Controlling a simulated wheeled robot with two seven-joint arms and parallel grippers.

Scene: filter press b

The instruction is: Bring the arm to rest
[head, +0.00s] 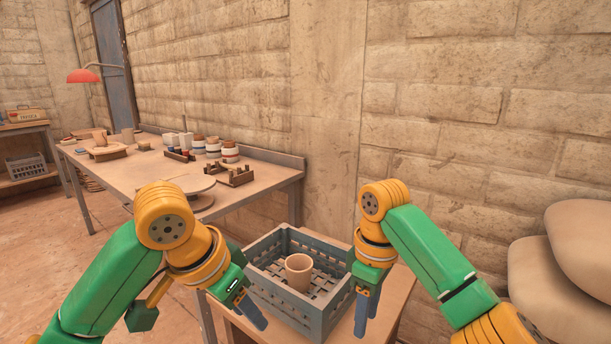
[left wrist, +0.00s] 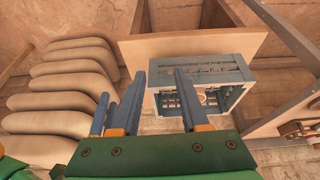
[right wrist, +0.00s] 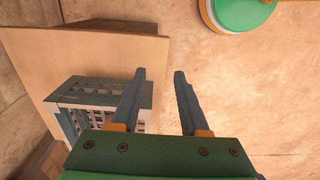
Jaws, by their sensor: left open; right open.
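My left gripper (head: 252,312) is in front of the left side of a grey-blue slatted crate (head: 328,318), with its fingers pointing down. My right gripper (head: 366,312) is by the crate's right side, also pointing down. Both are apart from the cup inside. In the left wrist view my left gripper (left wrist: 160,75) has its fingers spread with nothing held between them. In the right wrist view my right gripper (right wrist: 159,75) is likewise spread and empty. A tan clay cup (head: 298,272) stands upright in the crate.
The crate sits on a small wooden table (head: 391,310). A long workbench (head: 255,188) behind at left carries a round wheel, jars and small pots. Stacked pale sacks (head: 565,260) lie at the right. A brick wall stands behind; open floor (head: 40,240) is at the left.

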